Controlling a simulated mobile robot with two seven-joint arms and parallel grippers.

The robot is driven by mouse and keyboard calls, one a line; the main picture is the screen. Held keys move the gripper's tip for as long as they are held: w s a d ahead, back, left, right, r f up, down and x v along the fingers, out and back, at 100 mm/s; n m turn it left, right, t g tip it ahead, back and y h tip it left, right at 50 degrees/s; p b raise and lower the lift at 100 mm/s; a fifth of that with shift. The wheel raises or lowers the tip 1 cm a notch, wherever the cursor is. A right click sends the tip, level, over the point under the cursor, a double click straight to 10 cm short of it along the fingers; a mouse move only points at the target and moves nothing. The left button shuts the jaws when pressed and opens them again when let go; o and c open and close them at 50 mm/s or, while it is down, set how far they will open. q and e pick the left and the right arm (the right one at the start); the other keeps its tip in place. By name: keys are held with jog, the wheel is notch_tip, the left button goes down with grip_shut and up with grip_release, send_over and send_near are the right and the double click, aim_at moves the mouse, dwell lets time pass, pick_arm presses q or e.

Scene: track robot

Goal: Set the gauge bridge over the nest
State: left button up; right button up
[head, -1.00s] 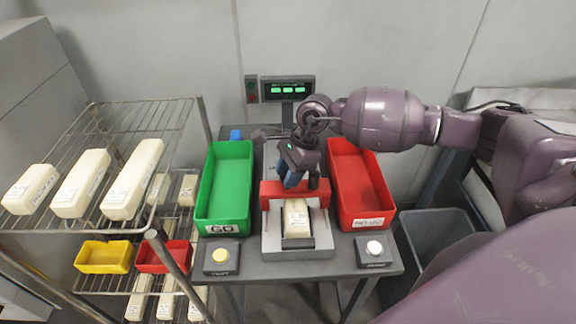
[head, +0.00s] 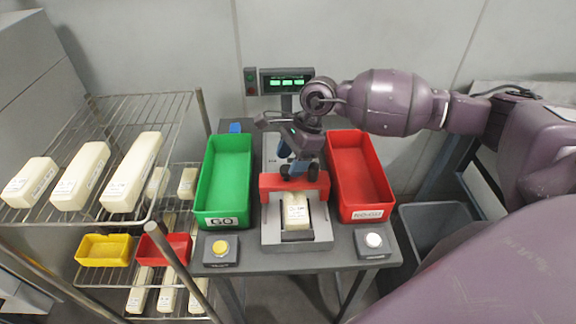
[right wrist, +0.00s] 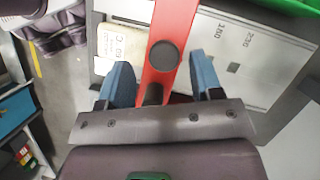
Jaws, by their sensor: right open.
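The red gauge bridge (head: 268,184) stands across the grey nest (head: 270,236), upright as far as I can see. A cream block with a label (head: 296,212) lies in the nest, its front end showing and its rear hidden under the bridge and my arm. My right gripper (head: 292,175) is at the bridge's top. In the right wrist view, its two blue fingers (right wrist: 160,68) are open, one on each side of the red bar (right wrist: 174,25), not closed on it. A dark round knob (right wrist: 164,56) sits on the bar between them. My left gripper is out of view.
A green bin (head: 205,190) stands left of the nest and a red bin (head: 385,190) right. A yellow button (head: 220,248) and a white button (head: 373,240) are at the table's front corners. A wire rack (head: 150,110) with cream blocks stands at far left.

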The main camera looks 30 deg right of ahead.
jog(key=v, duration=0.8)
jog(key=shift+r+b, duration=0.2)
jog(key=shift+b, duration=0.1)
jog(key=shift+s, duration=0.1)
